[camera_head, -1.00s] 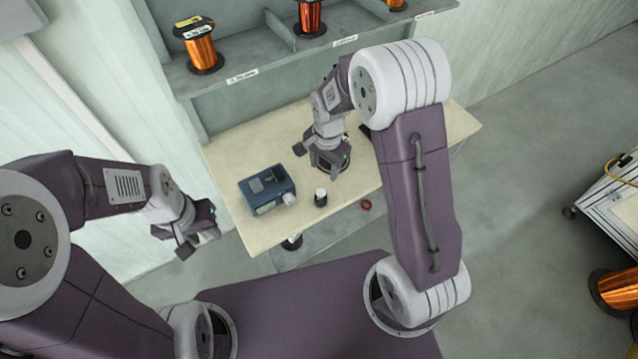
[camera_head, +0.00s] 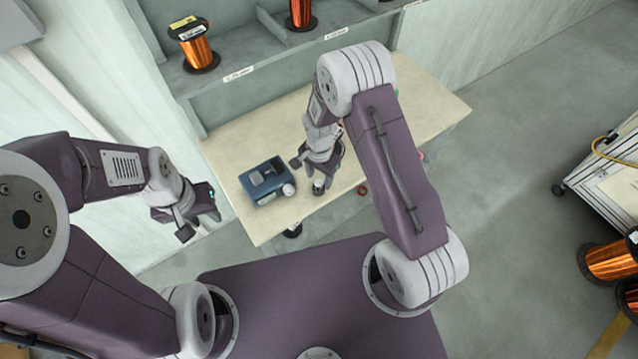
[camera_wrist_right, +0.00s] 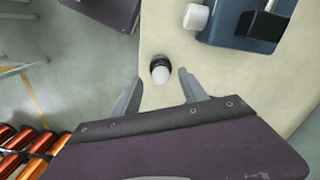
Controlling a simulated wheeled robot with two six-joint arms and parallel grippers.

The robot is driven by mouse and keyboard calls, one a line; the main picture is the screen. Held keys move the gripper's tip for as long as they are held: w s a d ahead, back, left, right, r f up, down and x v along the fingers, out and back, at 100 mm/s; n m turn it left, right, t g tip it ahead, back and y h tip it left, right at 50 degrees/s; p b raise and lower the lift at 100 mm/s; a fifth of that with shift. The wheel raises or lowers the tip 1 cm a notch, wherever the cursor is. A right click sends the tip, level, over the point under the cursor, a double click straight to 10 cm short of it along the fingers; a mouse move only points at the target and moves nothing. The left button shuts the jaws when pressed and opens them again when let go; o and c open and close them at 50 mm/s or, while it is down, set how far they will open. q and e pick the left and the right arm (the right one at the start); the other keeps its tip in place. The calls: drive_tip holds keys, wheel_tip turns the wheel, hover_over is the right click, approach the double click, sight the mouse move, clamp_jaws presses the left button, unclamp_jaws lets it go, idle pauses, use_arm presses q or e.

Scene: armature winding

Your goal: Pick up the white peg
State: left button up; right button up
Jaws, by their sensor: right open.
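The white peg (camera_wrist_right: 160,71) shows its pale top in the right wrist view, with a black part around or under it. It stands on the cream table top, near the front edge. In the head view it appears as a small dark piece (camera_head: 319,188) with a light top, just below my right gripper (camera_head: 318,170), partly covered by it. My right gripper (camera_wrist_right: 159,78) is open, with the peg between or just beyond its fingertips and no visible grip on it. My left gripper (camera_head: 190,222) hangs left of the table, away from the peg; its jaw opening is unclear.
A blue box-shaped device (camera_head: 266,182) with a white knob (camera_wrist_right: 196,17) stands close left of the peg in the head view. A small red ring (camera_head: 363,190) lies to its right. Copper spools (camera_head: 199,53) sit on the shelf behind. The table's left part (camera_head: 240,140) is clear.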

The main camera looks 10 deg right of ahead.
wheel_tip(320, 180, down, 2)
drive_tip(key=shift+f, duration=0.15)
drive_tip(key=shift+w+a+f, duration=0.1)
drive_tip(key=shift+w+f, duration=0.05)
drive_tip(key=shift+f, duration=0.05)
clamp_jaws()
drive_tip(key=shift+r, duration=0.15)
drive_tip(key=shift+r, duration=0.4)
drive_tip(key=r, duration=0.2)
drive_tip(key=d+r+b, duration=0.1)
drive_tip(key=shift+d+r, duration=0.2)
drive_tip(key=shift+r, duration=0.2)
drive_tip(key=d+r+b, duration=0.1)
drive_tip(key=d+r, duration=0.5)
drive_tip(key=d, duration=0.4)
drive_tip(key=shift+s+d+r, duration=0.15)
drive_tip(key=shift+s+d, duration=0.05)
drive_tip(key=shift+s, duration=0.1)
